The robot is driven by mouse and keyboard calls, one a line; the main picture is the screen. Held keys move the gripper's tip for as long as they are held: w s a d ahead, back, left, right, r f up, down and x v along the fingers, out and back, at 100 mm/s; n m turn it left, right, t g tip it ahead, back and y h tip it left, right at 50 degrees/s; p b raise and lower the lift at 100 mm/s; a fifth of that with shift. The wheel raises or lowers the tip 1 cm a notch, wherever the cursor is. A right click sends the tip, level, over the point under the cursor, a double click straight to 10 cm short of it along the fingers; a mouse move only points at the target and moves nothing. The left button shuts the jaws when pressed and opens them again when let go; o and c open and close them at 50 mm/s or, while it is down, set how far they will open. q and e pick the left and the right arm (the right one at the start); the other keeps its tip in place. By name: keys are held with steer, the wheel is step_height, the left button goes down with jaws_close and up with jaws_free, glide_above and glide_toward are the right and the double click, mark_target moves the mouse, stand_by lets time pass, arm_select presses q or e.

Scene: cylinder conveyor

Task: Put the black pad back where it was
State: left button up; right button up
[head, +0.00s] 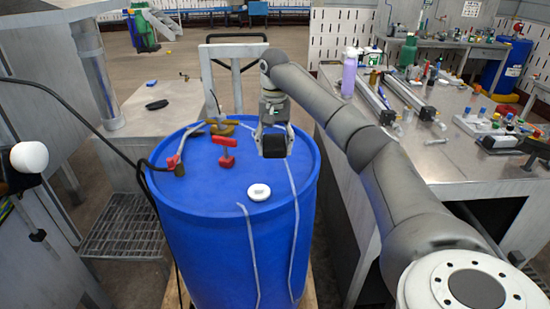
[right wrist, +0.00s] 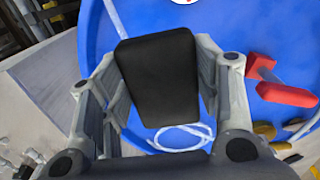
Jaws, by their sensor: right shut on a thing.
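The black pad (head: 274,152) is held in the jaws of my right gripper (head: 273,137), above the far right part of the blue drum's lid. In the right wrist view the pad (right wrist: 160,80) fills the space between the two fingers, with blue lid beyond it. The blue drum (head: 215,235) stands upright, with a red valve handle (head: 224,142) and a white round cap (head: 259,192) on top. My left gripper does not show.
A grey table at the left (head: 135,112) bears a small dark object (head: 157,104) and a blue one (head: 151,83). A metal workbench (head: 425,165) with a purple bottle (head: 349,75) and tools stands at the right. A black cable (head: 85,118) runs to the drum.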

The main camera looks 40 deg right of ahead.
steer(key=p, duration=0.2)
glide_above(275, 168)
steer(key=f, duration=0.5)
steer(key=shift+s+a+f, duration=0.15)
steer(key=shift+a+f, duration=0.05)
steer(key=shift+a, duration=0.1)
steer(key=shift+d+f, duration=0.2)
step_height(275, 168, down, 2)
steer(key=shift+f+p, duration=0.15)
steer(key=shift+p, duration=0.45)
steer(key=shift+f, duration=0.5)
steer(key=o, duration=1)
steer(key=shift+f, duration=0.1)
